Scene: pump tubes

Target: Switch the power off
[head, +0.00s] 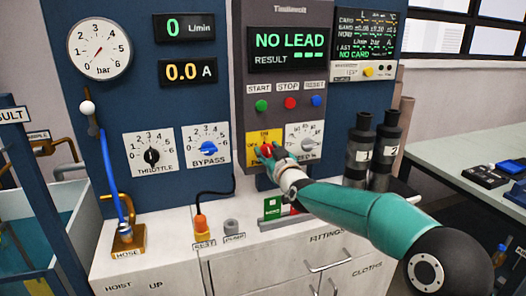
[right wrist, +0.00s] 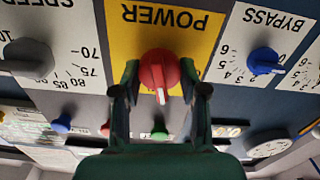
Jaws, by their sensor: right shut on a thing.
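The red power knob (head: 266,149) sits on a yellow plate (head: 251,139) low on the grey panel. It also shows in the right wrist view (right wrist: 160,68), on the yellow plate marked POWER (right wrist: 205,22). That view is upside down. The knob's white mark points away from the word POWER, towards the panel's top. My right gripper (head: 270,152) is shut on the knob, one finger on each side, as the right wrist view (right wrist: 160,82) shows. Part of the plate is hidden behind the gripper. My left gripper is not in view.
A grey speed knob (right wrist: 28,58) and a blue bypass knob (head: 209,148) flank the power knob. Green (head: 262,105), red (head: 290,102) and blue (head: 316,100) buttons sit above it. Two dark cylinders (head: 359,150) (head: 383,150) stand close behind my right arm.

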